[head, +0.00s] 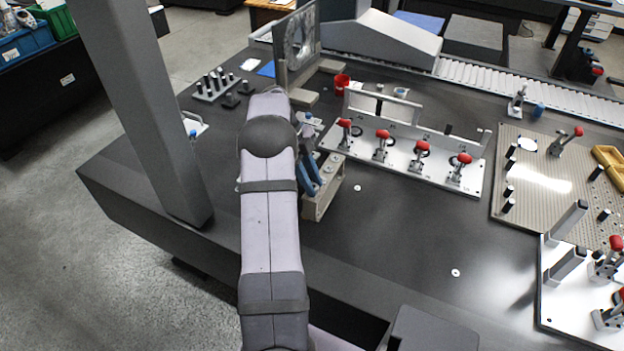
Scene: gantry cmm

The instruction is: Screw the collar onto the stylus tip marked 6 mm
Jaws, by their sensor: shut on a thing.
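My gripper (312,182) shows just right of my arm's elbow, partly hidden by it. Its two blue fingers slant down at a grey metal block (325,200) with round fittings on top. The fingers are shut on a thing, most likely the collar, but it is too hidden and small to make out. I cannot tell whether it touches the block or a stylus tip. No stylus tip marked 6 mm can be read. A pale rack (210,97) with several dark upright pegs stands at the back left of the table; I cannot tell what the pegs are.
A white fixture plate (400,165) with several red-handled clamps lies right of my gripper. A red cup (341,83) and an upright grey plate (297,45) stand behind. A perforated board (540,200) is at the right. A grey column (150,110) rises at the left. The front-middle table is mostly clear.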

